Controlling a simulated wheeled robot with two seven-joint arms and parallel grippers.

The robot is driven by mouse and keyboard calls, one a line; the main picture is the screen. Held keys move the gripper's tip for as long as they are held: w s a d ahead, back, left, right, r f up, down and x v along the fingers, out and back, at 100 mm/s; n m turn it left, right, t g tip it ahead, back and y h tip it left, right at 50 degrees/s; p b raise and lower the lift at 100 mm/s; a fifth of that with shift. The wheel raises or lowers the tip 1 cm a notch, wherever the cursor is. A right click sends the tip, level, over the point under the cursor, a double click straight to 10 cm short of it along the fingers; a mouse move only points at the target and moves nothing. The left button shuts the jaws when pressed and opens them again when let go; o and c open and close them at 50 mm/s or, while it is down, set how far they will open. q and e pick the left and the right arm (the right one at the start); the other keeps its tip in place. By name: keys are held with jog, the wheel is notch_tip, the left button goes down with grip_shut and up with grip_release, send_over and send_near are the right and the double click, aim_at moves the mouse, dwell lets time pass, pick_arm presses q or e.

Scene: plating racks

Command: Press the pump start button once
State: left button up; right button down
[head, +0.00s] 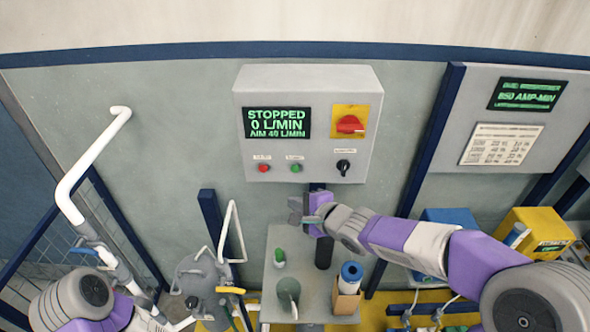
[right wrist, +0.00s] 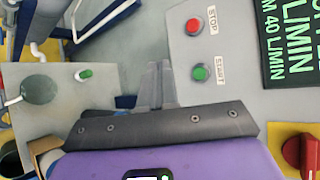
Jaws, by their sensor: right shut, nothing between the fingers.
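The grey control box (head: 318,95) hangs on the wall, its screen (head: 276,122) reading STOPPED, 0 L/MIN, AIM 40 L/MIN. The green button (head: 296,168) sits low on its face; the right wrist view shows it with a START label (right wrist: 200,72). The red STOP button (head: 264,168) is left of it, and also shows in the right wrist view (right wrist: 194,26). My right gripper (head: 298,211) is shut and empty, below the box in the head view. Its fingertips (right wrist: 157,68) appear apart from the green button. My left arm shows at lower left; its fingers are not visible.
A red rotary switch on a yellow plate (head: 350,124) and a black knob (head: 343,167) are on the box. A white pipe (head: 90,160) is at left.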

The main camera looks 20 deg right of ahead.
aim_at(295, 168)
jog(key=w+p, duration=0.1)
jog(key=w, duration=0.1)
jog(key=w+d+p, duration=0.1)
jog(key=w, duration=0.2)
jog(key=w+d+p, duration=0.1)
jog(key=w, duration=0.2)
jog(key=shift+w+d, duration=0.25)
dwell(1.9)
jog(key=shift+w+d+p, duration=0.1)
jog(key=shift+w+p, duration=0.3)
jog(key=shift+p, duration=0.45)
